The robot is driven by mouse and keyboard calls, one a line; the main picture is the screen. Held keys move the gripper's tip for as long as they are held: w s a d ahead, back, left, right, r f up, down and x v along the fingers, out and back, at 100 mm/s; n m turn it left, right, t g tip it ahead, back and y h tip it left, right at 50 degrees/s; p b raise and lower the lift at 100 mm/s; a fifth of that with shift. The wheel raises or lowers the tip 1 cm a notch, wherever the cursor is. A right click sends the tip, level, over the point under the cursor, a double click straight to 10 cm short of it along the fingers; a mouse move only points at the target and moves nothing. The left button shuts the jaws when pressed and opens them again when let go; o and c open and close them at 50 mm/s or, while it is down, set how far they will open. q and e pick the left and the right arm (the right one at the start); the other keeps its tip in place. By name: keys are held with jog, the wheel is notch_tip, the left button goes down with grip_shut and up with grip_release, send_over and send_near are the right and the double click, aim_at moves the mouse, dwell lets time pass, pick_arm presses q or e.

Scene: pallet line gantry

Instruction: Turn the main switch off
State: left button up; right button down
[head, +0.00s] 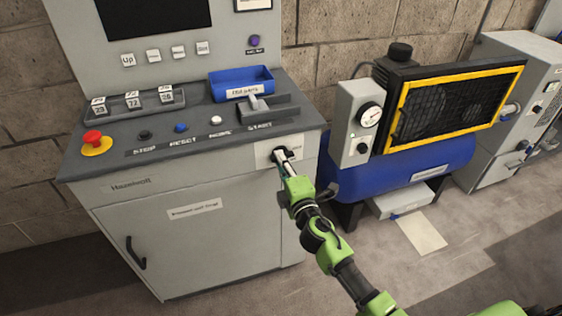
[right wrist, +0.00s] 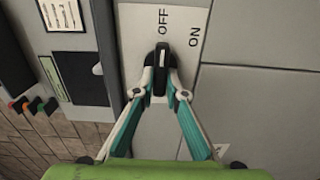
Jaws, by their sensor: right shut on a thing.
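The main switch is a black handle (right wrist: 161,68) on a pale plate (right wrist: 140,22) with the words OFF and ON. In the right wrist view the handle's upper end points up toward OFF, and ON lies off to its right. In the head view the plate (head: 266,153) sits on the right part of the grey console's front, just under the worktop. My right gripper (head: 282,155) is at this plate and hides most of the handle there. In the right wrist view my right gripper (right wrist: 161,92) is shut on the handle, one finger on each side. My left gripper is not in view.
The grey console (head: 225,240) carries a red stop button (head: 92,137), push buttons, a blue tray (head: 228,84) and a lever (head: 255,107). A blue compressor tank (head: 390,172) with a gauge box stands to the right. Open floor lies in front.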

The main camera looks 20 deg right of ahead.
jog(key=shift+f, duration=0.15)
dwell(0.4)
jog(key=c, duration=2)
grip_release()
jog(key=shift+c, duration=0.2)
jog(key=s, duration=1.2)
jog(key=shift+d, duration=0.2)
